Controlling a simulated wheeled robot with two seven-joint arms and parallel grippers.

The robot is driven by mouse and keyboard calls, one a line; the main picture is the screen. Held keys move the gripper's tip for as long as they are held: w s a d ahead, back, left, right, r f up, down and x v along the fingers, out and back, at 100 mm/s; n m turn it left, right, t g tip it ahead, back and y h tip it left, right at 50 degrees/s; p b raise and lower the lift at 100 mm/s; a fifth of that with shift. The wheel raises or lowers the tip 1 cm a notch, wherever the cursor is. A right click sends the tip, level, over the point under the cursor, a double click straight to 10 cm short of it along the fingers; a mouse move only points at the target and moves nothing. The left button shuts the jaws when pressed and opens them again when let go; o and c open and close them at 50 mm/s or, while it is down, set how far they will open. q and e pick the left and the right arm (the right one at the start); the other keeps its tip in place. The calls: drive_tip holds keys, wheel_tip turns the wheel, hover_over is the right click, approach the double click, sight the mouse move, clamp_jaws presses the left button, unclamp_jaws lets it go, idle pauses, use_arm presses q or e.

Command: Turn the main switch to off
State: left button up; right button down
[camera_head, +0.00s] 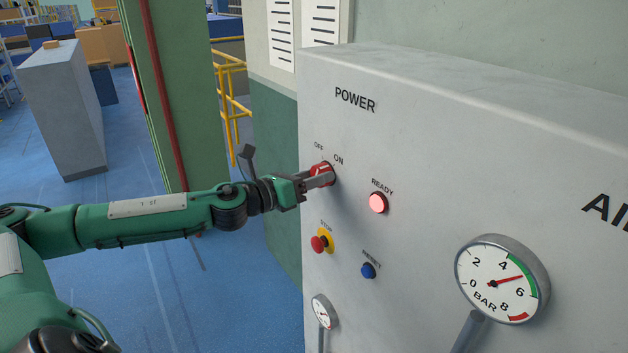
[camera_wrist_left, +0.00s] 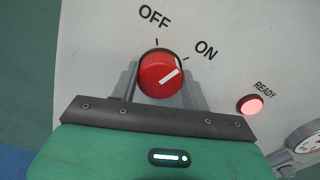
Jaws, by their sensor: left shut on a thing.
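The main switch (camera_head: 323,168) is a red round knob under the POWER label on the grey cabinet. In the left wrist view the knob (camera_wrist_left: 161,76) has a white line pointing up and right, toward the ON mark; the OFF mark is straight above the knob. My left gripper (camera_head: 318,178) reaches the cabinet from the left. In the left wrist view its two grey fingers stand on either side of the knob, shut on it. My right gripper is not in view.
The lit READY lamp (camera_head: 378,202) is right of the knob. Below are a red STOP button (camera_head: 319,243) on yellow, a blue RESET button (camera_head: 368,270) and a pressure gauge (camera_head: 502,279). A green pillar (camera_head: 185,90) and yellow railing (camera_head: 232,95) stand left of the cabinet.

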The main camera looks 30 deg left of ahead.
use_arm(q)
drive_tip(key=n+b, duration=0.2)
drive_tip(key=n, duration=0.8)
drive_tip(key=shift+f+n+b, duration=0.1)
drive_tip(key=shift+n+b, duration=0.2)
drive_tip(key=shift+b, duration=0.05)
idle(0.4)
drive_tip(key=o, duration=1)
drive_tip(key=shift+a, duration=0.1)
